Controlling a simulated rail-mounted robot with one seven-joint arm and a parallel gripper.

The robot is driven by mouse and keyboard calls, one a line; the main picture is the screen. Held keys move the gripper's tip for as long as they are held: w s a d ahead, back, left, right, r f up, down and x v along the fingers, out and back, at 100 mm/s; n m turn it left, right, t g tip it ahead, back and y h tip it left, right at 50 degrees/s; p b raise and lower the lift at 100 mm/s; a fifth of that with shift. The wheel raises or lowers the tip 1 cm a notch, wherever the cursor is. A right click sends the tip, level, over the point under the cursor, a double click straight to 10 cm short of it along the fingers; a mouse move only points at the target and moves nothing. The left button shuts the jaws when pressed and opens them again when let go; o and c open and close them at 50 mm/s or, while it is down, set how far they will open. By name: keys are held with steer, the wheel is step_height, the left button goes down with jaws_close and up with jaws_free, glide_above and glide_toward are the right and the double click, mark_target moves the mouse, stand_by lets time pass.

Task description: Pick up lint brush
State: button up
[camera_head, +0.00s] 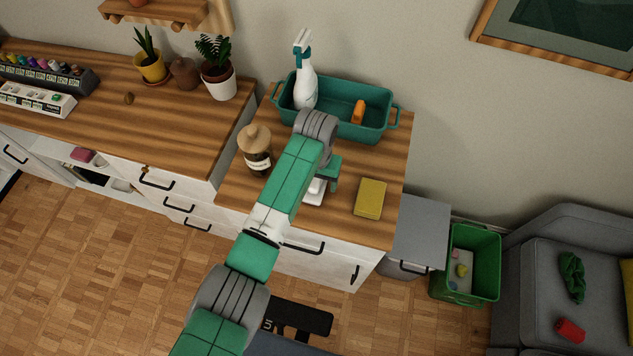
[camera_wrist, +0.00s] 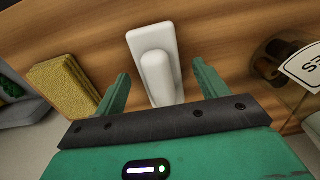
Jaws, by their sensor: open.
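The lint brush appears to be the white object with a flat, rounded base and a raised rounded handle (camera_wrist: 152,38) in the wrist view. It lies on the wooden desk top, partly hidden by my gripper's body at its near end. My gripper (camera_wrist: 161,74) is open above it, with one green finger on each side of the brush and visible gaps between. In the head view the white brush (camera_head: 315,193) shows partly beneath my gripper (camera_head: 325,180), near the desk's front edge.
A yellow sponge-like block (camera_head: 370,198) lies to the right on the desk top (camera_head: 393,170). A labelled jar (camera_head: 256,160) stands to the left. Behind is a teal bin (camera_head: 372,130) with a white spray bottle (camera_head: 305,88) and an orange item (camera_head: 358,112).

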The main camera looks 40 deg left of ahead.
mark_target(315, 183)
steer(key=c, duration=1.1)
steer(key=shift+r, duration=0.1)
steer(key=shift+r, duration=0.1)
steer(key=shift+r, duration=0.35)
steer(key=r, duration=0.2)
steer(key=s+r+p, duration=0.1)
steer(key=shift+d, duration=0.3)
steer(key=s+d+p, duration=0.1)
steer(key=s+d, duration=0.2)
steer(key=s, duration=0.3)
steer(key=s+d+r, duration=0.1)
steer(key=s+d, duration=0.3)
steer(key=s, duration=0.3)
steer(key=shift+d+p, duration=0.2)
steer(key=shift+p, duration=0.2)
